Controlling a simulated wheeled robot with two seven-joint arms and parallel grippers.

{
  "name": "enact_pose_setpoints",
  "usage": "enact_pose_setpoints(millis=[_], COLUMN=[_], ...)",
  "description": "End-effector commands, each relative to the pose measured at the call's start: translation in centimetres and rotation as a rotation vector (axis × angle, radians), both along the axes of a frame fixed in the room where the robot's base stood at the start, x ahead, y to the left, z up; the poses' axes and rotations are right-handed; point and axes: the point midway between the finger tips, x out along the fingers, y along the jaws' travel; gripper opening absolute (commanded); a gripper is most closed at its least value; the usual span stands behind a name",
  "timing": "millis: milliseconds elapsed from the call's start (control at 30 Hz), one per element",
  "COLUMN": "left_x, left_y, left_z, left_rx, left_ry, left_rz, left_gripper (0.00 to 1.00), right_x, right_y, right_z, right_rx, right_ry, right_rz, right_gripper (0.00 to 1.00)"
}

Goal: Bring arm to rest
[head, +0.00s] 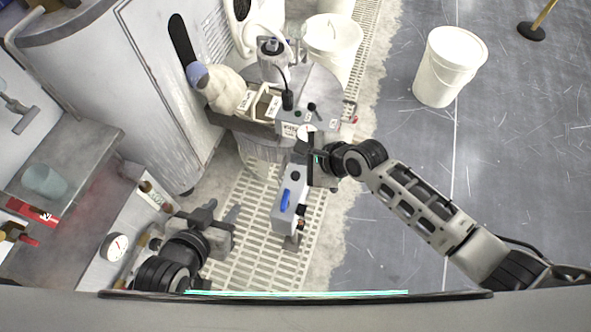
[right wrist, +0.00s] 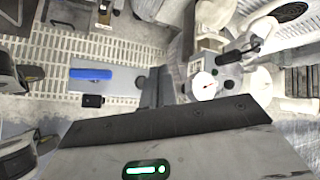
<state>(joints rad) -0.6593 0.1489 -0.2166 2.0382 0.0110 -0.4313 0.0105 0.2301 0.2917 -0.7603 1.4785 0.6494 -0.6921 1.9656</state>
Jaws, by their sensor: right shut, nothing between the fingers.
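My right arm reaches in from the right in the head view. Its gripper (head: 306,152) is shut and empty, beside the front of the polishing machine (head: 322,92) and its round gauge. In the right wrist view the shut fingers (right wrist: 158,88) point toward the machine, with the white-faced gauge (right wrist: 205,87) just right of them; I cannot tell whether they touch anything. My left gripper (head: 220,217) is low at the left in the head view, its fingers spread apart with nothing between them, over the grating.
A grey box with a blue handle (head: 286,200) stands on the grating, close to my right gripper. White buckets (head: 450,66) stand behind and to the right. A bench (head: 75,150) with a cup and a gauge (head: 115,246) lies left.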

Motion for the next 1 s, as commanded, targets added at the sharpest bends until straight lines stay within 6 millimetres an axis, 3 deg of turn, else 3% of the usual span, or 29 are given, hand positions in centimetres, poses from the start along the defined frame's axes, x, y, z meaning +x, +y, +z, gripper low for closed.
enact_pose_setpoints(millis=[367, 567, 667, 800, 1000], left_x=[0.1, 0.1, 0.1, 0.1, -0.1], left_y=[0.0, 0.0, 0.0, 0.0, 0.0], left_z=[0.2, 0.2, 0.2, 0.2, 0.1], left_rx=[-0.002, -0.001, -0.001, -0.002, -0.001], left_ry=[-0.003, -0.002, -0.002, -0.001, 0.002], left_rz=[0.001, 0.001, 0.001, 0.001, 0.001], left_gripper=[0.36, 0.36, 0.36, 0.36, 0.36], right_x=[-0.4, -3.7, -5.7, -8.6, -12.1], right_y=[0.1, -0.4, -2.0, -5.7, -11.2], right_z=[0.0, 0.1, 0.4, 1.1, 2.0], right_rx=[-0.01, -0.154, -0.33, -0.657, -1.102], right_ry=[-0.025, -0.304, -0.519, -0.771, -0.945], right_rz=[0.021, 0.216, 0.353, 0.553, 0.843], right_gripper=[0.0, 0.0, 0.0, 0.0, 0.0])
